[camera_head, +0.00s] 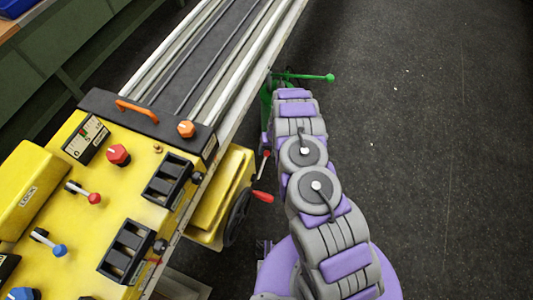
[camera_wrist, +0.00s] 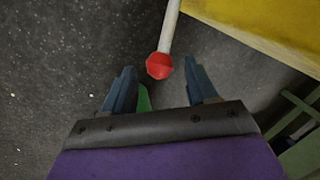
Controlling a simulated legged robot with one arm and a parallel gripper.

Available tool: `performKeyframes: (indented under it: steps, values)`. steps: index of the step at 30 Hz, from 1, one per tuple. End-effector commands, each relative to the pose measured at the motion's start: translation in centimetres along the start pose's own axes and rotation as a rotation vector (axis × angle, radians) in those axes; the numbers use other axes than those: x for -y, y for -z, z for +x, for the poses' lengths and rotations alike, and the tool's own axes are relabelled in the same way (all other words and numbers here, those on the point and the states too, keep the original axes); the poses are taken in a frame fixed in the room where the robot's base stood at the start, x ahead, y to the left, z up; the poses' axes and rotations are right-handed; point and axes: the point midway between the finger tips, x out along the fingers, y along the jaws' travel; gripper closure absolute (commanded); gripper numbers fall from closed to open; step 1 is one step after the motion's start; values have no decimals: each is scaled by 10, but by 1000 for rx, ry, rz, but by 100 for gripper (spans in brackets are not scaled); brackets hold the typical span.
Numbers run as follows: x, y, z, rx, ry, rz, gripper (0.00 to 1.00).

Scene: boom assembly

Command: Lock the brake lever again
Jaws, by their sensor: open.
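A lever with a pale rod and a red round knob (camera_wrist: 159,66) shows in the wrist view, and it looks like the brake lever. The rod runs up from the knob to the top edge. My gripper (camera_wrist: 160,72) is open, with one dark blue finger on each side of the knob. The knob appears between the fingertips, with visible gaps on both sides. I cannot tell how far in depth it is from the fingers. In the head view a small red-tipped lever (camera_head: 267,154) beside the yellow machine may be the same one. My arm hides most of the gripper there.
The yellow control panel (camera_head: 130,185) with knobs and switches fills the left. A dark handwheel (camera_head: 237,217) and a red handle (camera_head: 262,197) stick out beside it. A green bar (camera_head: 310,77) lies beyond my arm. The dark floor (camera_head: 430,150) on the right is clear.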

Motion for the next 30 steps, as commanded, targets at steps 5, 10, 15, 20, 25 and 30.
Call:
performKeyframes:
  steps: [5, 10, 15, 20, 25, 30]
  values:
    - [0, 0, 20, 1, 0, -1, 42]
    - [0, 0, 28, 1, 1, 0, 42]
    - [0, 0, 28, 0, 1, 0, 42]
    - [0, 0, 28, 0, 1, 0, 46]
    - [0, 0, 28, 0, 1, 0, 62]
    - [0, 0, 28, 0, 1, 0, 79]
